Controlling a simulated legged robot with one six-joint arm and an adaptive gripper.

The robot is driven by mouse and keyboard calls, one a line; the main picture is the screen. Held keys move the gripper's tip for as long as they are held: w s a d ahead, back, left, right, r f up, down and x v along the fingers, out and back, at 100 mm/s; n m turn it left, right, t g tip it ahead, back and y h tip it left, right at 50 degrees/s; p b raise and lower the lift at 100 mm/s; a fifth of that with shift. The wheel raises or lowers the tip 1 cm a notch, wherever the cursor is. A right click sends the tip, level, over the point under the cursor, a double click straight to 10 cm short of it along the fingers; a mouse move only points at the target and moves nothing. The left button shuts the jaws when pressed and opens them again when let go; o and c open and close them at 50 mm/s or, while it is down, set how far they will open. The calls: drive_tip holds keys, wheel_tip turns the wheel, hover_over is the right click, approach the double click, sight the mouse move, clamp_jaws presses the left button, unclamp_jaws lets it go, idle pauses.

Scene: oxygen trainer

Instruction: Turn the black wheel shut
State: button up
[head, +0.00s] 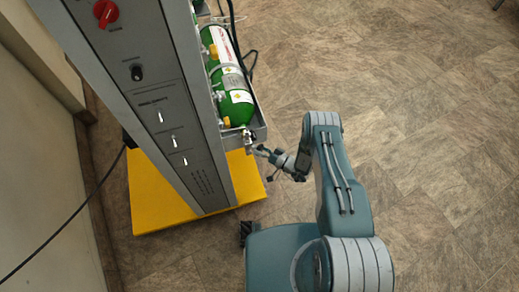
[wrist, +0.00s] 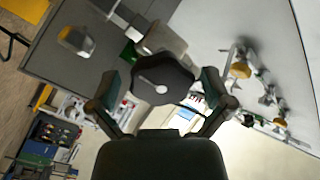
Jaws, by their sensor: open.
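The black wheel (wrist: 163,79) shows in the middle of the wrist view as a dark lobed knob with a pale centre piece. My gripper (wrist: 162,88) is open, with one finger on each side of the wheel. I cannot tell whether either finger touches it. In the head view my gripper (head: 262,152) is at the lower end of the trainer's side, just below the green cylinder (head: 236,108). The wheel cannot be made out clearly there.
The grey trainer panel (head: 165,110) carries a red knob (head: 105,13) and a small black knob (head: 136,72). Its yellow base (head: 150,200) stands on the floor. A black cable (head: 75,210) runs at the left. Floor to the right (head: 430,100) is clear.

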drive_tip(key=c, duration=1.1)
drive_tip(key=shift+o, duration=0.2)
